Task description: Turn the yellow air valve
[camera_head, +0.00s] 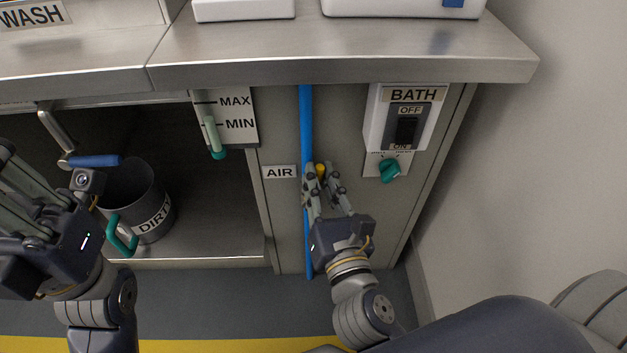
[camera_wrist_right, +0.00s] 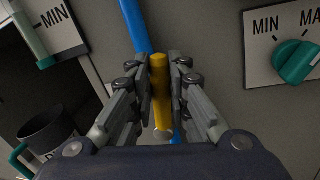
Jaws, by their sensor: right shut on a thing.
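The yellow air valve (camera_wrist_right: 160,95) sits on the blue air pipe (camera_head: 306,125), beside the AIR label (camera_head: 280,172). In the head view only a small yellow part of the valve (camera_head: 320,171) shows between the fingers. My right gripper (camera_head: 322,175) is shut on the valve handle. In the right wrist view the handle lies between the two fingers (camera_wrist_right: 162,75), roughly in line with the pipe (camera_wrist_right: 134,25) behind it. My left gripper (camera_head: 35,190) is at the left edge, by the open shelf; its fingers are partly cut off and their gap is unclear.
A BATH switch box (camera_head: 404,118) and a green knob (camera_head: 390,170) are right of the pipe. The steel counter edge (camera_head: 340,70) overhangs above.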

